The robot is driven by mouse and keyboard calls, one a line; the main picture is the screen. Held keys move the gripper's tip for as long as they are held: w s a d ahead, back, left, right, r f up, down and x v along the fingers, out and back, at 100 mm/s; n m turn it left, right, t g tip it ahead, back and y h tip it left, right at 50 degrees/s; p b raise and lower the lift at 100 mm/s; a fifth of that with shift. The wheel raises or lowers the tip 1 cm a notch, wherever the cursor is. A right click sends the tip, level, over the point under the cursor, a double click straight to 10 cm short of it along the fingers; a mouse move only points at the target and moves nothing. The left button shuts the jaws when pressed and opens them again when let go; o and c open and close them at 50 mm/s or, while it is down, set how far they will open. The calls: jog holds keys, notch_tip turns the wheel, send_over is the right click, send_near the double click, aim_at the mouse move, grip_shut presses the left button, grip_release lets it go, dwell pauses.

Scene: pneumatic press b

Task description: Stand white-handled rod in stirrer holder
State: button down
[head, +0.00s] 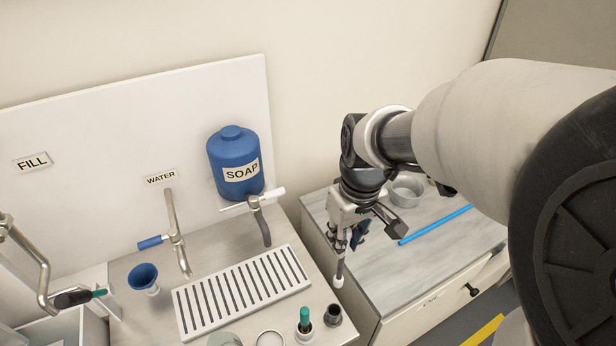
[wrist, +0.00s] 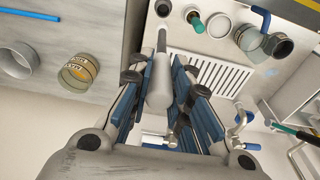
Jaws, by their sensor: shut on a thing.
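My gripper (head: 347,236) is shut on the white-handled rod. The rod's lower part (head: 339,270) hangs down below the fingers, ending in a pale tip. In the wrist view the white handle (wrist: 160,85) lies between the blue-padded fingers, with a grey shaft reaching away from it. A small dark-rimmed holder (head: 333,316) stands on the counter's front right edge, below the rod in the picture. It also shows at the top of the wrist view (wrist: 163,8). The rod is apart from it. Its inside is hard to make out.
A green-handled item (head: 304,318) stands in a cup left of the holder. A slatted drain (head: 243,290), a blue funnel (head: 143,276), taps and a soap tank (head: 236,165) are further left. A blue bar (head: 435,225) and a metal bowl (head: 405,192) rest on the right cabinet.

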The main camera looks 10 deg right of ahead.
aim_at(338, 288)
notch_tip(338, 288, down, 20)
jog(key=b, duration=0.6)
jog(key=shift+d+r, duration=0.1)
jog(key=shift+r, duration=0.1)
jog(key=shift+f+b, duration=0.1)
jog(key=shift+b, duration=0.25)
jog(key=shift+f, duration=0.15)
jog(key=c, duration=1.5)
grip_release()
